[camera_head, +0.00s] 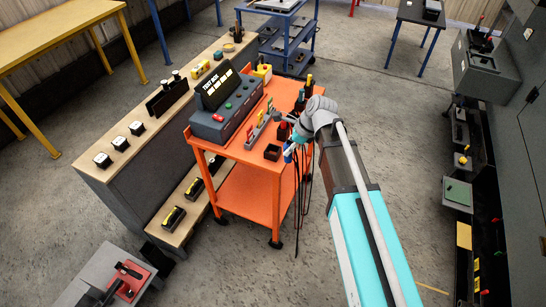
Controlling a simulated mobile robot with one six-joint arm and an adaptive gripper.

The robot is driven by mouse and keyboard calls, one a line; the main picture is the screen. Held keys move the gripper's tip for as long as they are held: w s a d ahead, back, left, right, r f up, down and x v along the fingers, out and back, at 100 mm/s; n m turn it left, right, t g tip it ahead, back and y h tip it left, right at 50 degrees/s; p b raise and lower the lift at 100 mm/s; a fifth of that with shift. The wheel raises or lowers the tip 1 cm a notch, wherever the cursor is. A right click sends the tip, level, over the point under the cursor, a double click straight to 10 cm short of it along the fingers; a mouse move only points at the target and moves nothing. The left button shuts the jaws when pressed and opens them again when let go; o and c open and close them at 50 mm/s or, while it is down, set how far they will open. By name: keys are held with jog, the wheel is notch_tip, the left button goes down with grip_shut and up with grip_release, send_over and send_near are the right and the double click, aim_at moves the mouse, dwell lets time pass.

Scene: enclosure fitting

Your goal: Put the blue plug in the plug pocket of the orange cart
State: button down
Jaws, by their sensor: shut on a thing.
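The orange cart (247,201) stands in the middle of the head view. My gripper (290,145) is over the cart's right front edge and is shut on the blue plug (289,153). The plug shows as a small blue patch under the gripper, and the rest of it is hidden. A small dark open box (272,152), which looks like a pocket, sits on the cart top just left of the plug. I cannot tell whether plug and box touch. Black cables (299,190) hang down beside the cart near the gripper.
A grey test box (222,115) with buttons and a rack of coloured items (260,122) fill the cart's left side. Dark items stand at its back right. A wooden-topped bench (128,149) adjoins the left. A grey cabinet (520,130) is far right.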

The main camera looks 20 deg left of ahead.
jog(key=shift+s+a+r+y, duration=0.2)
jog(key=shift+s+a+y, duration=0.1)
jog(key=shift+a+y, duration=0.1)
jog(key=w+a+f+b, duration=0.4)
jog(key=w+a, duration=0.1)
jog(key=w, duration=0.2)
jog(key=b, duration=0.5)
send_near(267, 151)
jog(key=shift+s+a+f, duration=0.1)
jog(key=shift+s+a, duration=0.15)
jog(key=shift+a, duration=0.3)
jog(key=shift+s+a+f, duration=0.1)
jog(key=shift+s+a, duration=0.2)
jog(key=shift+a, duration=0.25)
jog(key=shift+w+a+f+b, duration=0.2)
jog(key=shift+w+f+b, duration=0.1)
jog(key=shift+f+b, duration=1.7)
jog(key=shift+b, duration=0.05)
